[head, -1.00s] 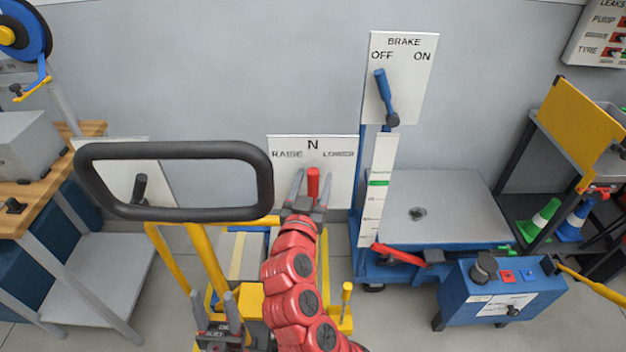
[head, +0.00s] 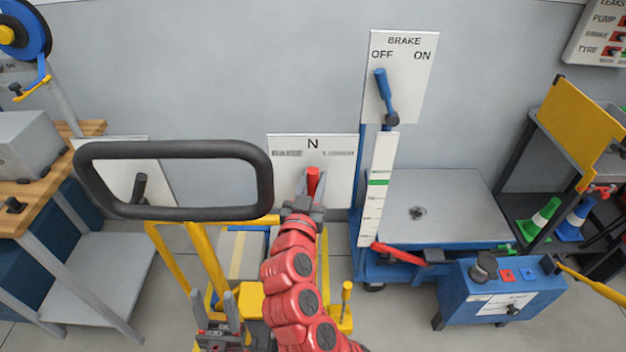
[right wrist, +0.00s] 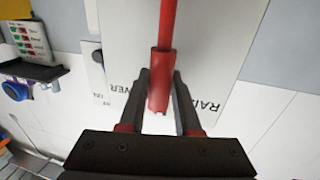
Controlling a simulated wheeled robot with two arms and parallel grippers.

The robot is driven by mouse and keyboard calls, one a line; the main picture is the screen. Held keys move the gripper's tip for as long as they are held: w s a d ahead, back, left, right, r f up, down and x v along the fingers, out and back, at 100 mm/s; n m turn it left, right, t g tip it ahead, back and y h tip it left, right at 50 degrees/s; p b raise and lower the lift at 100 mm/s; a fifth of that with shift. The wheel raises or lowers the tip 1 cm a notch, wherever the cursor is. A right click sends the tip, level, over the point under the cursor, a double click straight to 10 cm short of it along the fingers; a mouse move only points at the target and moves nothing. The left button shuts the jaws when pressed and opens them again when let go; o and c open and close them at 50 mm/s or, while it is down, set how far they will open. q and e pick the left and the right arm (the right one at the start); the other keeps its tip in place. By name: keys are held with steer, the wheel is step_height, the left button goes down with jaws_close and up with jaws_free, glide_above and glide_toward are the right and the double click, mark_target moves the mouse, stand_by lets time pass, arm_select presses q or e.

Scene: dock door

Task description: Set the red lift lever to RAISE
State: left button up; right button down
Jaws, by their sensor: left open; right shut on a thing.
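The red lift lever (head: 313,176) stands upright under the N mark, in front of a white plate (head: 341,179) lettered RAISE on the left and LOWER on the right. My right gripper (head: 309,187) is shut on the lever's red handle. In the right wrist view the lever (right wrist: 165,50) runs between the fingers of this gripper (right wrist: 161,95), and part of the RAISE and LOWER lettering shows. My left gripper (head: 214,307) is open and empty, low in the head view, left of my red right arm. The lever's base is hidden by the right gripper.
A black hoop handle (head: 170,150) on a yellow frame stands left of the lever. A blue brake lever (head: 383,95) points to OFF on a board at the upper right. A lift table (head: 450,205) with a red lever (head: 400,254) and a blue control box (head: 500,295) stand right.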

mark_target(288, 174)
steer(key=shift+a, duration=0.1)
stand_by(0.7)
steer(key=shift+a+f+n+b, duration=0.15)
steer(key=shift+a+n+b, duration=0.2)
steer(key=shift+b, duration=0.25)
steer(key=a+n+b, duration=0.1)
steer(key=a+n+t+b, duration=0.1)
steer(key=shift+a+f+n+b, duration=0.15)
steer(key=shift+f+n+b, duration=0.05)
steer(key=shift+n+b, duration=0.2)
steer(key=shift+a+f+n+b, duration=0.2)
steer(key=shift+a+n+b, duration=0.35)
steer(key=shift+n, duration=0.2)
steer(key=shift+a+f+n+t+b, duration=0.2)
steer(key=shift+a+n+b, duration=0.1)
steer(key=shift+a+n, duration=0.25)
steer(key=shift+a+f+n+t+b, duration=0.1)
steer(key=shift+a+f+n+b, duration=0.2)
steer(key=shift+n, duration=0.35)
steer(key=shift+a, duration=0.1)
steer(key=c, duration=0.6)
jaws_free()
